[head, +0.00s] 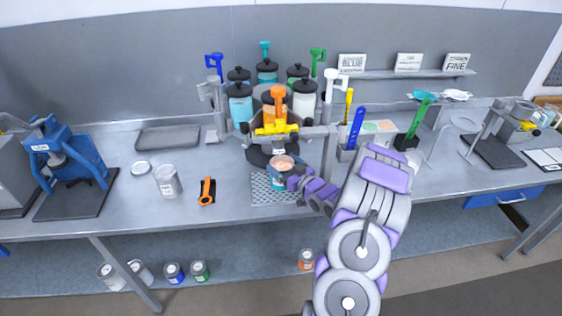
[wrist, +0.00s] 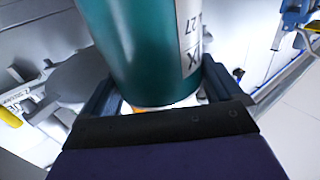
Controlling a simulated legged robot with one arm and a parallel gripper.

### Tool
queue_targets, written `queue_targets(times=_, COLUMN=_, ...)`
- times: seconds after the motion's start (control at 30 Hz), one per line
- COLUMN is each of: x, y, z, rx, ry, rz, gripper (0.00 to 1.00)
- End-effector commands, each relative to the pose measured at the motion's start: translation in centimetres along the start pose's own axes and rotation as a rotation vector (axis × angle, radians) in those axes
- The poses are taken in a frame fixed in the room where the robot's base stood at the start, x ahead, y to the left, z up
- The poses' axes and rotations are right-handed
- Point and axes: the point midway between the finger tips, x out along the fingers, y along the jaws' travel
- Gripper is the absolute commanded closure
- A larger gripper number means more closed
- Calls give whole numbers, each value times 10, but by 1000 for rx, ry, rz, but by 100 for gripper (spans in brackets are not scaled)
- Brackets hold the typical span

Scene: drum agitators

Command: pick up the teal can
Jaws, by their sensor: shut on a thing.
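The teal can (wrist: 142,45) fills the upper middle of the wrist view, with a white printed label on its right side. My gripper (wrist: 160,92) has a finger on each side of the can and is shut on it. In the head view the can (head: 277,182) is partly hidden by my gripper (head: 287,180); its open top shows a pinkish content. It is over the perforated plate at the front of the bench, and I cannot tell whether it touches the plate.
The dispenser carousel (head: 271,155) with several colored canisters stands right behind the can. The perforated plate (head: 260,194) lies below. An orange-and-black tool (head: 207,191) and a grey can (head: 167,181) stand to the left. A pen holder (head: 346,153) with a blue-handled tool is to the right.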

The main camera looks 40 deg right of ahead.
Motion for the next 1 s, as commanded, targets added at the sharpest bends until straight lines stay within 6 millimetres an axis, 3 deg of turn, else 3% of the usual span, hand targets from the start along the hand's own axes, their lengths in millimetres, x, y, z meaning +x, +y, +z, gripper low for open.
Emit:
queue_targets(times=0.5, x=-57, y=-13, z=-7, rx=2, ry=1, rz=3, gripper=90)
queue_targets(times=1.0, x=-100, y=-23, z=-10, rx=1, ry=1, rz=3, gripper=90)
